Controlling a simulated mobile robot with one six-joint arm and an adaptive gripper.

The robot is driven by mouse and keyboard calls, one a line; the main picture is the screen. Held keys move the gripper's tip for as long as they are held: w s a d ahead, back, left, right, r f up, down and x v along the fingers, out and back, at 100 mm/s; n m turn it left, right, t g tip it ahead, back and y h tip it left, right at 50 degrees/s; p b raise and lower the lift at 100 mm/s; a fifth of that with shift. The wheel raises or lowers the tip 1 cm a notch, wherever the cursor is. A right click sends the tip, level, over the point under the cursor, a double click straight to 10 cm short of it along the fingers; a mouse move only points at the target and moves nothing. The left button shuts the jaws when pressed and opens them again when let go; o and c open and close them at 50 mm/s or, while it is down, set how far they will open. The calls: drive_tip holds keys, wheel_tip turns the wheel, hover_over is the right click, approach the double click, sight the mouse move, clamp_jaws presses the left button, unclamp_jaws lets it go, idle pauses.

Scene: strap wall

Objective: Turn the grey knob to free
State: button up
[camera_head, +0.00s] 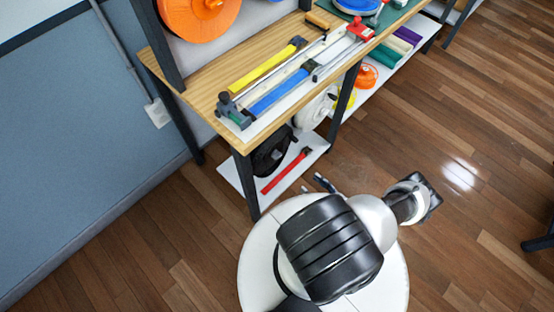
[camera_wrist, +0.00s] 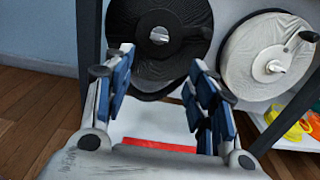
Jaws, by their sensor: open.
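The grey knob (camera_wrist: 160,36) sits at the centre of a black reel (camera_wrist: 130,62) in the wrist view. A light bar shows across the knob's face. The black reel is also in the head view (camera_head: 272,152), under the bench, where its knob cannot be made out. My gripper (camera_wrist: 160,64) is open and empty, its blue-padded fingers spread apart below and in front of the black reel. The knob appears between and above the fingertips, with a gap; nothing touches it. In the head view my arm hides most of the gripper.
A white reel (camera_wrist: 262,50) with a crank handle stands right of the black one. A red bar (camera_wrist: 158,145) lies on the white lower shelf (camera_head: 240,178). A dark bench leg (camera_wrist: 89,50) stands left of the reels. The wooden benchtop (camera_head: 215,70) holds straps.

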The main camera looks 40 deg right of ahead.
sight(279, 157)
drive_tip(key=w, duration=0.5)
drive_tip(key=w+a, duration=0.1)
drive_tip(key=w, duration=1)
drive_tip(key=shift+w+a, duration=0.15)
drive_tip(key=shift+w, duration=0.25)
drive_tip(key=shift+c, duration=0.6)
drive_tip(key=c, duration=0.9)
